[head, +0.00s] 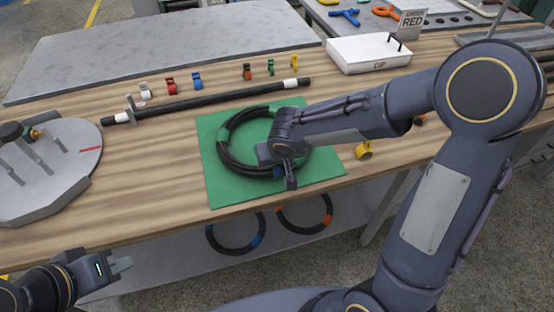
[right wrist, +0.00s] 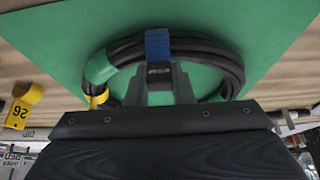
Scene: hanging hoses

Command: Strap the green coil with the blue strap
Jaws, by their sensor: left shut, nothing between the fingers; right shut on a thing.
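The green coil (head: 238,163), a black hose ring with green bands, lies flat on a green mat (head: 222,190). The blue strap (right wrist: 157,43) sits across the coil's near side; a bit of it shows in the head view (head: 278,172). My right gripper (head: 290,180) is at that side of the coil, its fingers (right wrist: 159,75) shut on the blue strap. Whether the strap closes underneath the hose is hidden. My left gripper (head: 122,265) is shut and empty, off the table's front edge at lower left.
A row of small coloured clips, including a blue one (head: 197,79), stands behind a black rod (head: 205,101). A yellow tag (head: 364,149) lies right of the mat. A white box (head: 368,54) and a round grey fixture (head: 60,165) flank the work area. Two coils lie on the shelf below.

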